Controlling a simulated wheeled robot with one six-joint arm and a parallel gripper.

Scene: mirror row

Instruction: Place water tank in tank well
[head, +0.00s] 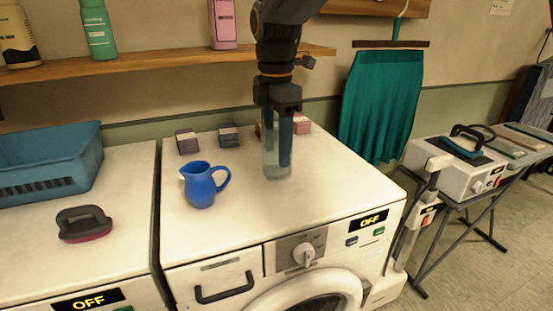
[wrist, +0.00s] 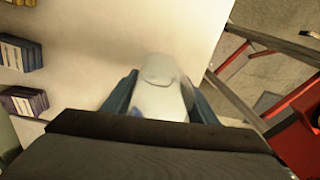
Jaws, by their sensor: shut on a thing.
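The water tank (head: 272,168) is a clear, greyish upright container over the top of the right washing machine. My gripper (head: 278,150) points down and is shut on it, with a blue finger on each side. In the wrist view the pale tank (wrist: 160,92) sits between the two fingers of my gripper (wrist: 160,105). I cannot tell whether the tank's bottom touches the machine top. A white ironing unit (head: 447,181) with a dark iron on it stands at the right, away from my gripper. I cannot make out a tank well on it.
A blue jug (head: 200,186) stands left of the tank on the washing machine (head: 330,205). Several small boxes (head: 229,136) line its back. A blue basket (head: 45,165) and a brush (head: 84,223) are at the left. A teal skirt (head: 382,105) hangs behind, at the right.

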